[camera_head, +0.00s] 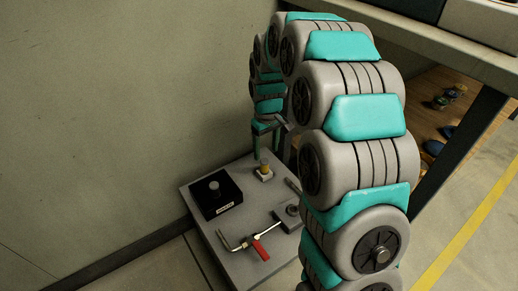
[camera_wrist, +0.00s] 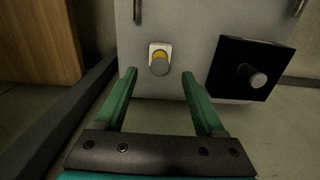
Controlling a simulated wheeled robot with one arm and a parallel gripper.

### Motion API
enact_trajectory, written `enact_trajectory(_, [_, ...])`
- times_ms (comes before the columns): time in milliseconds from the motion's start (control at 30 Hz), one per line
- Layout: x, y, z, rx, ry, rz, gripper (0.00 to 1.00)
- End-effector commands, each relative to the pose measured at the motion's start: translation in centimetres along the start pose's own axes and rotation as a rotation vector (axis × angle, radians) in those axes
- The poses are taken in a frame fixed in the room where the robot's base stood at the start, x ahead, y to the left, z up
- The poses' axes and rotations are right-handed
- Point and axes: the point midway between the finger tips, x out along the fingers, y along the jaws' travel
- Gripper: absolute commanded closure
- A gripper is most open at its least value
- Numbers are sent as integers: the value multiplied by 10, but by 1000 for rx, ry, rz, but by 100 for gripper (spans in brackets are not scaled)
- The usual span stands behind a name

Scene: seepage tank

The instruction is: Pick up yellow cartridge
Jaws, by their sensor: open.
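The yellow cartridge (camera_head: 264,168) stands upright on a small white base near the back corner of the grey tank top (camera_head: 228,248). In the head view my gripper (camera_head: 266,140) points down just above the cartridge. I cannot tell the exact gap between fingertips and cartridge.
A black box with a grey knob (camera_head: 214,194) stands left of the cartridge; the wrist view shows it at right (camera_wrist: 245,68). A wall is behind, and a wooden shelf (camera_head: 440,105) with small items is right.

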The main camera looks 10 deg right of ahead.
Motion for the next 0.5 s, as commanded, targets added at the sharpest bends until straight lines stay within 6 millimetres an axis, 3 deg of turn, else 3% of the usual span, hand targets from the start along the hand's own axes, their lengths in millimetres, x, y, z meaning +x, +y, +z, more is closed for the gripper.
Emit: enact_trajectory(500, [42,0,-2,-2,1,0,29])
